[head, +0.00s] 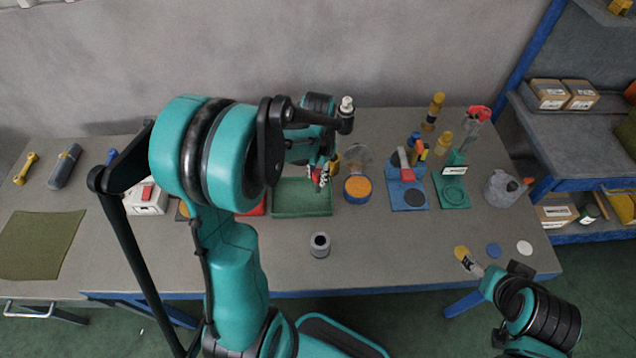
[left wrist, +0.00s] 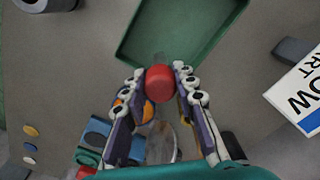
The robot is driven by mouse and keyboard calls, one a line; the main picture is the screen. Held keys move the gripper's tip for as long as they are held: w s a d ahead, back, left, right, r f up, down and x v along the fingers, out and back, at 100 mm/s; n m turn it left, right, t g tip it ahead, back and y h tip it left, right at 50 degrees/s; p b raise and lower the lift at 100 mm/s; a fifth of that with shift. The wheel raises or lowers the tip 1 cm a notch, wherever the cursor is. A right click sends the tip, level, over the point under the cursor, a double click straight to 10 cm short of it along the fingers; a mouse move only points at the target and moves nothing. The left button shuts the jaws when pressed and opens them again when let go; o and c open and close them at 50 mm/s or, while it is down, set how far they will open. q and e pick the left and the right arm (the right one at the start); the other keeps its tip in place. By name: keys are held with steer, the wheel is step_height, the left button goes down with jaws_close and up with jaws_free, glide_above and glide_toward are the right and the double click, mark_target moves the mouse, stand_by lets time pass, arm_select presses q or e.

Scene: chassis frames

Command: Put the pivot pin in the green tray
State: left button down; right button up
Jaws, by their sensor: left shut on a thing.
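The green tray (head: 300,201) sits flat on the bench near its middle; its near part fills the top of the left wrist view (left wrist: 190,30) and looks empty there. My left gripper (head: 319,176) is at the tray's right back part in the head view. In the left wrist view, my left gripper (left wrist: 160,78) is shut on a round red-headed thing (left wrist: 160,86), which looks like the pivot pin. A faint grey part shows just beyond the red head, at the tray's edge. My right gripper (head: 470,264) is low at the bench's front right; its fingers are too small to read.
A grey ring-shaped part (head: 320,245) stands in front of the tray. An orange-topped round container (head: 357,188) stands close to its right. A blue stand (head: 408,195) and a green stand (head: 452,191) are farther right. The front middle of the bench is mostly clear.

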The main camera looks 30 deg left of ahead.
mark_target(318, 182)
arm_select(q)
steer(key=shift+f+b, duration=0.55)
steer(key=shift+f, duration=1.3)
steer(key=shift+f, duration=0.1)
steer(key=c, duration=1.6)
jaws_free()
steer(key=shift+f, duration=0.1)
steer(key=o, duration=0.4)
